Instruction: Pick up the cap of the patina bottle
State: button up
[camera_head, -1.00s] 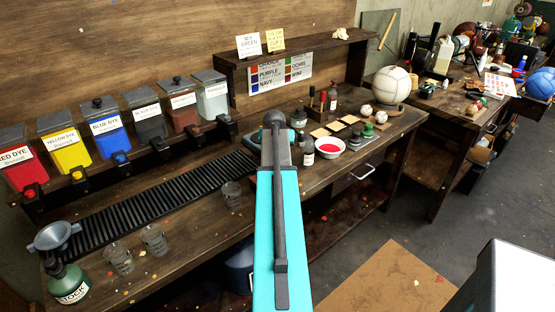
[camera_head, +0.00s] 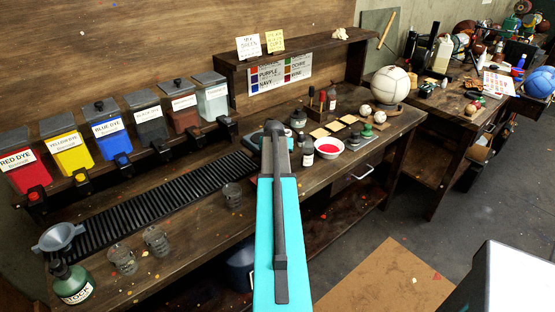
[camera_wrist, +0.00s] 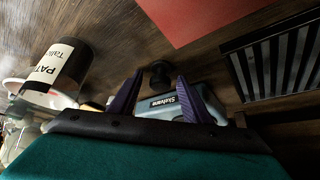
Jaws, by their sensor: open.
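The patina bottle (camera_wrist: 68,62) is dark with a white label partly reading "PAT" at the left of the wrist view; it appears beside the arm in the head view (camera_head: 308,152). I cannot clearly make out a cap on it. A small black round knob-like piece (camera_wrist: 160,74) shows between the fingertips in the wrist view; whether it is the cap I cannot tell. My gripper (camera_wrist: 160,76) is open, its two purple fingers apart, with nothing seen held. It is hidden behind my arm in the head view. The bottle is left of the fingers.
A grey-blue device marked "Skalvane" (camera_wrist: 165,104) lies just beyond the fingers. A white bowl of red (camera_head: 328,147) stands beside the bottle. A black slotted tray (camera_wrist: 283,60) and red sheet (camera_wrist: 195,18) are nearby. Dye bins (camera_head: 110,138) line the left back.

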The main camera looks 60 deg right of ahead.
dwell(0.3)
jog(key=c, duration=1.1)
jog(key=shift+o, duration=0.2)
jog(key=shift+r, duration=0.15)
jog(key=shift+r+b, duration=1.45)
jog(key=shift+r, duration=3.4)
